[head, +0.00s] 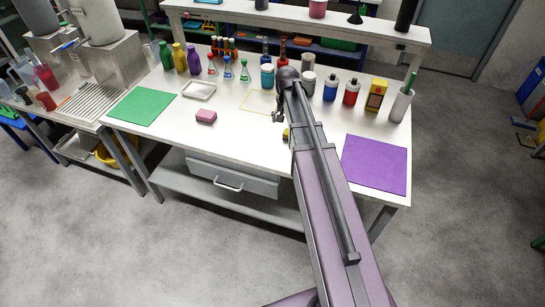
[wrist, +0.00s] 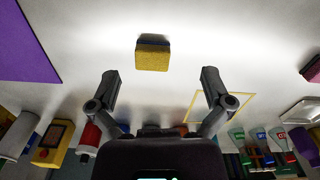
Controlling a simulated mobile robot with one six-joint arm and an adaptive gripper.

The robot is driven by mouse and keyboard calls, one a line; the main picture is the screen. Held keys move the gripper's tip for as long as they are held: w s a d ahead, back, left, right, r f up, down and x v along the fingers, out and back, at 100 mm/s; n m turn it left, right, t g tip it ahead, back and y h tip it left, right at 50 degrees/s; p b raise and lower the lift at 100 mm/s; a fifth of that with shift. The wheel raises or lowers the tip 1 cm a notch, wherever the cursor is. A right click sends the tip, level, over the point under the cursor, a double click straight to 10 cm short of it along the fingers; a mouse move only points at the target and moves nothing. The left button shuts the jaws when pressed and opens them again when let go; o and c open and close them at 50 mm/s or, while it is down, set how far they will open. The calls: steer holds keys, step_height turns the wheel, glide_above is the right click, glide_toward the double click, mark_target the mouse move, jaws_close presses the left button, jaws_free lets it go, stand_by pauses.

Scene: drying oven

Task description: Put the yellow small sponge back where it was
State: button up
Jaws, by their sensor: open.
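The yellow small sponge (wrist: 152,57) lies on the white table, with a dark layer along its far edge in the wrist view. In the head view only a bit of the sponge (head: 286,134) shows beside my arm, which hides the rest. My gripper (wrist: 160,80) is open and empty. Its two fingers are spread wide, with the sponge beyond the gap between their tips and apart from them. In the head view my gripper (head: 278,115) is partly hidden by my arm. A thin yellow square outline (head: 256,102) is marked on the table to the left of my gripper.
A pink sponge (head: 206,117) and a white tray (head: 199,90) lie left of the outline. A green mat (head: 142,107) and a purple mat (head: 375,164) lie at the table's sides. Bottles, flasks and a yellow box (head: 376,95) line the back. The table front is mostly clear.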

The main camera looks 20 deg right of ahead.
steer(key=s+a+n, duration=0.2)
steer(key=s+a, duration=0.3)
steer(key=s, duration=0.3)
steer(key=s+a+n, duration=0.3)
steer(key=s+a, duration=0.3)
steer(key=s, duration=0.3)
steer(key=shift+s+n, duration=0.3)
